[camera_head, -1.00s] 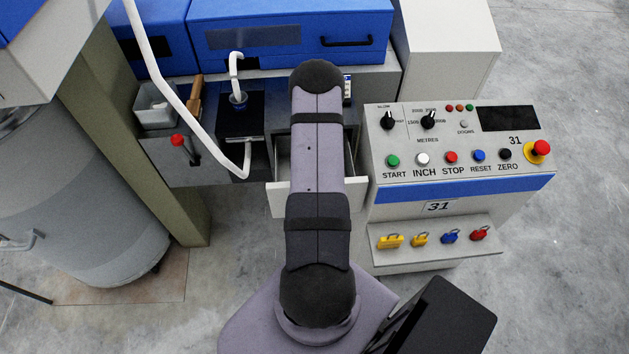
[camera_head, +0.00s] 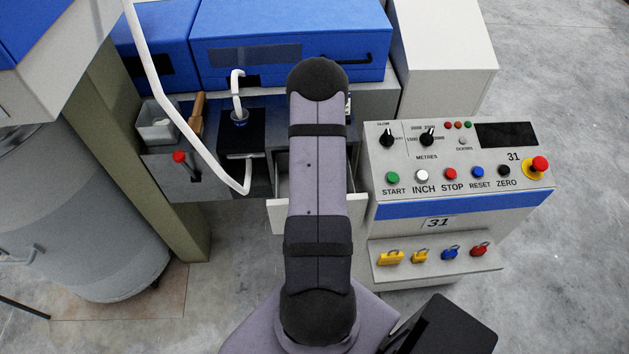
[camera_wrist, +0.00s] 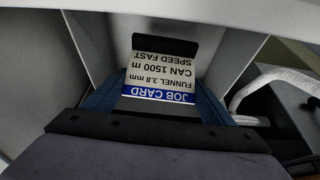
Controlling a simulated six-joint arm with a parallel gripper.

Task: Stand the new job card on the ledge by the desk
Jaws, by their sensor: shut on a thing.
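The job card (camera_wrist: 158,78) is white with a blue band and shows upside down in the wrist view, reading funnel 3.8 mm, can 1500 m, speed fast. My gripper (camera_wrist: 157,88) is shut on it, with blue finger parts at either side of the card. Grey drawer walls surround the card in the wrist view. The open drawer (camera_head: 350,208) shows partly in the head view; my arm hides its middle, the gripper and the card. A small white, marked edge (camera_head: 348,104) shows just right of my arm; I cannot tell whether it is a card on the ledge.
The control desk (camera_head: 390,155) with buttons and padlocks stands right of the drawer. A white bent tube (camera_head: 190,128) hangs left of my arm and shows in the wrist view (camera_wrist: 245,88). A red-knobbed lever (camera_head: 180,158) and grey bin (camera_head: 156,126) are further left.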

